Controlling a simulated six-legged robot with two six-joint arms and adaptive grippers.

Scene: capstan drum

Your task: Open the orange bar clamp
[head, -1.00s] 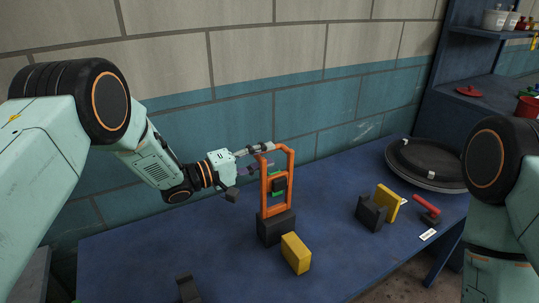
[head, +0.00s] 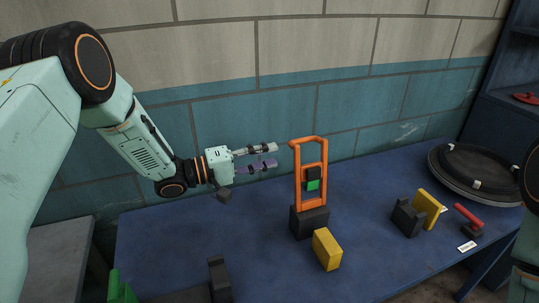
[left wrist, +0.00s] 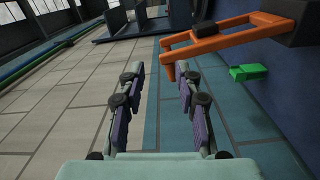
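The orange bar clamp (head: 322,165) stands upright on a black block (head: 309,222) on the blue table. A black piece (head: 313,173) and a green piece (head: 313,185) show inside its frame. My left gripper (head: 277,155) is open and empty just left of the clamp's upper part, its fingers pointing at it with a small gap. In the left wrist view the fingers (left wrist: 157,75) are spread with nothing between them. There the clamp (left wrist: 230,38) lies to the right, one end near the right fingertip, with a green part (left wrist: 248,72) beside it. My right gripper is not in view.
A yellow block (head: 327,249) stands in front of the clamp. To the right are a black block (head: 407,217) with a yellow plate (head: 427,208), a red-handled tool (head: 468,215) and a round black-lidded thing (head: 478,170). A brick wall (head: 345,95) stands behind the table.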

